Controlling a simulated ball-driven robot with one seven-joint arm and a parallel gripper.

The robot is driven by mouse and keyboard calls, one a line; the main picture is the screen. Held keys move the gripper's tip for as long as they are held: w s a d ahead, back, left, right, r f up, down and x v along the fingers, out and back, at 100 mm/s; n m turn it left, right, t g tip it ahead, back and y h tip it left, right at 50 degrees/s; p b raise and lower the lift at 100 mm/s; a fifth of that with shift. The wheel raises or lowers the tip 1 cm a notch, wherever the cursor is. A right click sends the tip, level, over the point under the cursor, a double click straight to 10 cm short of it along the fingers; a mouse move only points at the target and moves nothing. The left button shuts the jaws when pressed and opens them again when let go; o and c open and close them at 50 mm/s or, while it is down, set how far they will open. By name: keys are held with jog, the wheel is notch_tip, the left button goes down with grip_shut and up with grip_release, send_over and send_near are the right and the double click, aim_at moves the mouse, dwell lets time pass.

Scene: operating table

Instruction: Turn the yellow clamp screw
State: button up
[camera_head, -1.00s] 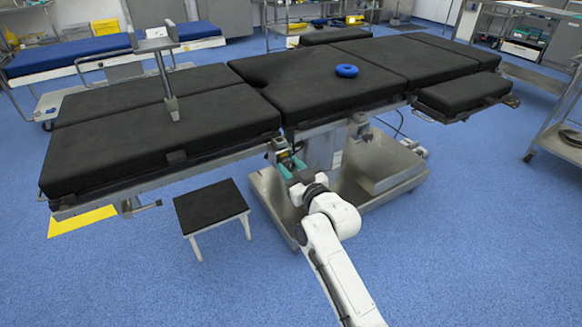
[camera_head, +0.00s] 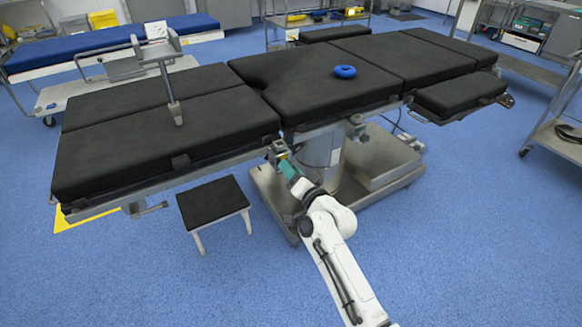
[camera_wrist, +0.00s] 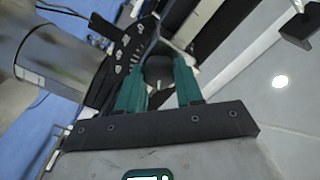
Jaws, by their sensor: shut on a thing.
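The yellow clamp screw (camera_head: 284,157) shows as a small yellow spot at the clamp on the operating table's near side rail, below the joint between table sections. My gripper (camera_head: 287,165), with teal fingers, reaches up to it from below. In the wrist view, the fingers (camera_wrist: 159,82) are shut around a dark rounded piece (camera_wrist: 158,70) at the clamp. No yellow shows there, and the fingertips partly hide the piece.
The operating table (camera_head: 320,95) has black pads, with a blue ring (camera_head: 345,71) on top. Its left section (camera_head: 165,150) overhangs a low black stool (camera_head: 212,203). The table base (camera_head: 375,175) stands close behind my arm. Blue floor is open in front.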

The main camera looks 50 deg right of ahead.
jog(key=m+p, duration=0.3)
jog(key=m, duration=0.6)
jog(key=m+p, duration=0.2)
jog(key=m, duration=0.7)
jog(key=f+m+p, duration=0.1)
jog(key=m+p, duration=0.2)
jog(key=m, duration=0.7)
jog(key=shift+a+p, duration=0.1)
jog(key=shift+p, duration=0.25)
jog(key=o, duration=1)
jog(key=shift+r, duration=0.15)
jog(key=shift+o, duration=0.2)
jog(key=v, duration=1)
jog(key=shift+s+p, duration=0.3)
jog(key=shift+s, duration=0.1)
jog(key=shift+a, duration=0.1)
